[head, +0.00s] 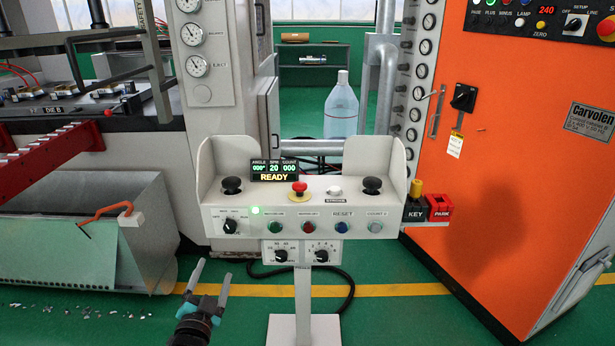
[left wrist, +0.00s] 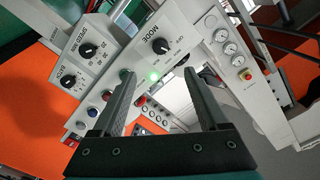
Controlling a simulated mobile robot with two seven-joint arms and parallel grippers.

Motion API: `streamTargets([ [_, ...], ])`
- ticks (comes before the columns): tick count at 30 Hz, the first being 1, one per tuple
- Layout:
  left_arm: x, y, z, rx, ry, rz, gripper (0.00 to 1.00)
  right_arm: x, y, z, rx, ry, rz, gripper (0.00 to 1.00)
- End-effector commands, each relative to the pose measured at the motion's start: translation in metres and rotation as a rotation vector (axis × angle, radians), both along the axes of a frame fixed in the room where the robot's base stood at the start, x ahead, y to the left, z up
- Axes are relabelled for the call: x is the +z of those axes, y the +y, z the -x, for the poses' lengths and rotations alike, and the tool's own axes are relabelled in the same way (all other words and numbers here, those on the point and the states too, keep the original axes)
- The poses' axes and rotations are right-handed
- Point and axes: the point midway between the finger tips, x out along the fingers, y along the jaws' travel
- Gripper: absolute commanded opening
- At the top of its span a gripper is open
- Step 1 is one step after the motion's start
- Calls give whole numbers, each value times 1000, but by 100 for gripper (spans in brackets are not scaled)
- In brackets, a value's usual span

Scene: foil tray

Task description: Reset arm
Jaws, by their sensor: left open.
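My left gripper (head: 213,269) is low in the head view, below and left of the grey control console (head: 325,195), pointing up toward it. Its two dark fingers with teal parts are apart and nothing is between them. In the left wrist view the same gripper (left wrist: 158,72) is open and empty, with the tilted console beyond the fingers. The console carries a blue RESET button (head: 342,227), a green button (head: 275,228), a red button (head: 309,228) and a lit green lamp (head: 255,210). Its display (head: 274,170) reads READY. My right gripper is in neither view.
An orange cabinet (head: 510,170) stands at the right. A key holder with a red PARK block (head: 439,207) is beside the console. A metal bin (head: 90,245) is at the left, with scraps on the floor. A clear bottle (head: 341,110) stands behind the console. Green floor is open in front.

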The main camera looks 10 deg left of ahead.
Motion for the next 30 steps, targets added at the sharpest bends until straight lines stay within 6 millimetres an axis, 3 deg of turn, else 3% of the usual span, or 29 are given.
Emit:
streamTargets([
  [4, -34, -10, 11, -12, 80, 50, 77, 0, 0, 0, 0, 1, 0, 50],
  [8, -106, -31, 42, -27, 257, 154, 77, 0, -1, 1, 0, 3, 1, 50],
  [12, -193, -57, 102, -21, 496, 279, 77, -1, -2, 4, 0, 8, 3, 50],
  [14, -226, -67, 133, -10, 598, 327, 77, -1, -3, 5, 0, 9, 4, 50],
  [18, -291, -85, 218, 35, 836, 414, 77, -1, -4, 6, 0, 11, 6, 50],
  [21, -325, -93, 282, 81, 993, 460, 77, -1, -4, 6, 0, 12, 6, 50],
  [24, -347, -97, 338, 128, 1123, 488, 77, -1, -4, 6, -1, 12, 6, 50],
  [27, -358, -99, 379, 167, 1213, 504, 77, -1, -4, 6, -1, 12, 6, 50],
  [30, -363, -100, 402, 190, 1265, 511, 77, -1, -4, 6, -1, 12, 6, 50],
])
